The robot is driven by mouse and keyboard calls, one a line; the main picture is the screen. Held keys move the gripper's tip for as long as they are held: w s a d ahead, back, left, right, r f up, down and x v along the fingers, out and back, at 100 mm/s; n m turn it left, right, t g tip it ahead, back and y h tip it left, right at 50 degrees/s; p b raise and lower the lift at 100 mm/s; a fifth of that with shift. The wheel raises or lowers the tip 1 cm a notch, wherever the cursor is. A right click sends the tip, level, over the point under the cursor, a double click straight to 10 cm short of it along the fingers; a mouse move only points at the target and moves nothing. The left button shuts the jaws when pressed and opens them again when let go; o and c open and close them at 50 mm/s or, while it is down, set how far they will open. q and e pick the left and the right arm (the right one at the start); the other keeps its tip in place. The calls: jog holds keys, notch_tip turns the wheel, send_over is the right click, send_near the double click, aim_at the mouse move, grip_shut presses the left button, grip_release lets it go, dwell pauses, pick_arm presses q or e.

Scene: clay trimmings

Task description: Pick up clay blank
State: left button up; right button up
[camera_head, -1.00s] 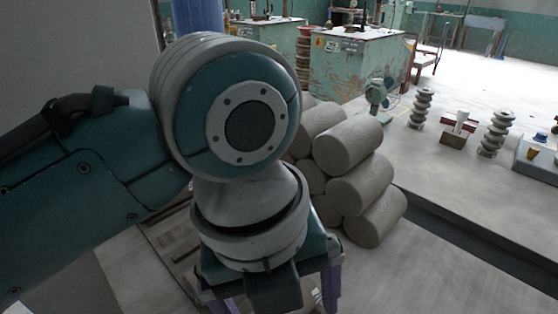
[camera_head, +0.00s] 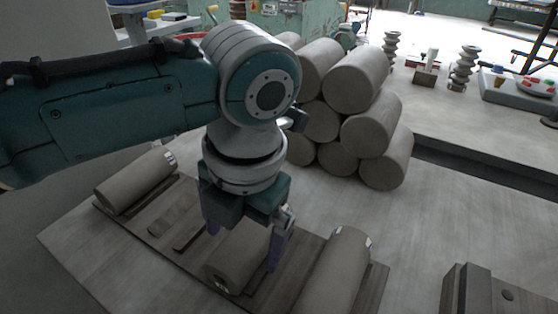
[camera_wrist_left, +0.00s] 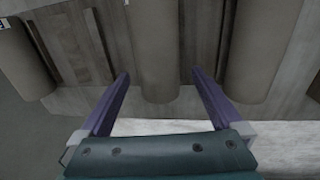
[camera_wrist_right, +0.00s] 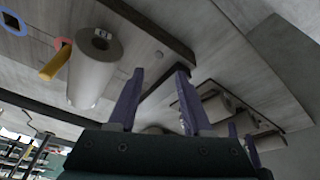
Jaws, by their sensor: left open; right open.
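Three grey-brown clay blanks lie on a dark slatted wooden board: a left one (camera_head: 138,182), a middle one (camera_head: 232,266) and a right one (camera_head: 335,272). My left gripper (camera_head: 243,243) points down, open, with its purple fingers on either side of the middle blank. In the left wrist view the middle blank (camera_wrist_left: 157,45) runs between the open fingertips (camera_wrist_left: 160,78), with a gap on both sides. I cannot tell how far down the fingers reach. My right gripper (camera_wrist_right: 158,80) is open and empty in its wrist view, and is not in the head view.
A stack of several clay cylinders (camera_head: 372,122) stands behind the board. A wooden block (camera_head: 487,290) is at the front right. In the right wrist view a pale cylinder (camera_wrist_right: 92,75) and a yellow object (camera_wrist_right: 55,63) show. The table right of the board is mostly clear.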

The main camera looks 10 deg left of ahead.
pick_arm(q)
jog(key=f, duration=0.3)
jog(key=shift+a+b, duration=0.3)
jog(key=shift+b, duration=0.05)
jog(key=shift+r, duration=0.1)
grip_shut()
dwell(0.3)
